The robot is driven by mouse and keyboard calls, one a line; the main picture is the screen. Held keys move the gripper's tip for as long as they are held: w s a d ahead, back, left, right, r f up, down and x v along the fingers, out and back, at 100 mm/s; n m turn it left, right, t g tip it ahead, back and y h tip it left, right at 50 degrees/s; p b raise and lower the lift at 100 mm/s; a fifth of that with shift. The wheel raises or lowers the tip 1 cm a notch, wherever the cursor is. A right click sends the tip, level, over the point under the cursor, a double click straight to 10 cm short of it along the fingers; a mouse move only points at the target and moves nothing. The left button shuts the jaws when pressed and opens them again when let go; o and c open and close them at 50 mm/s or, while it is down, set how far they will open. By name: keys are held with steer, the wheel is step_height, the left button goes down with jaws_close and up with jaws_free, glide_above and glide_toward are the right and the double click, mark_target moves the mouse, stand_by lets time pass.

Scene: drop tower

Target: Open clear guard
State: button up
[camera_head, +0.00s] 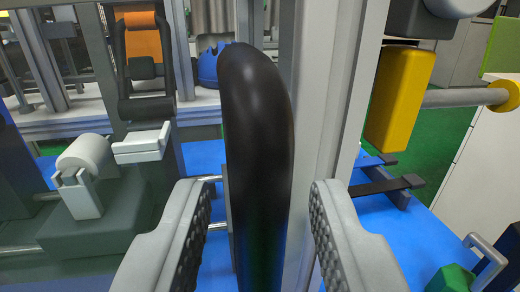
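A thick black upright handle (256,150) with a rounded top stands in the middle of the view, in front of a pale grey metal post. My gripper (263,195) is open, with one ridged finger on each side of the handle. Gaps show between the handle and both fingers, so neither visibly touches it. The lower end of the handle runs out of the bottom of the picture. The clear guard's own panel is hard to make out, and I cannot tell its edges.
A pale grey post (325,120) rises just behind the handle. A yellow block (400,98) is at the right. At the left are a dark block with a white roller (88,155) and an orange-and-black seat (143,45). A blue helmet-like object (208,65) sits behind.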

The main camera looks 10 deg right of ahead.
steer(key=shift+w+d, duration=0.1)
steer(key=shift+w, duration=0.5)
jaws_close()
steer(key=shift+s, duration=0.1)
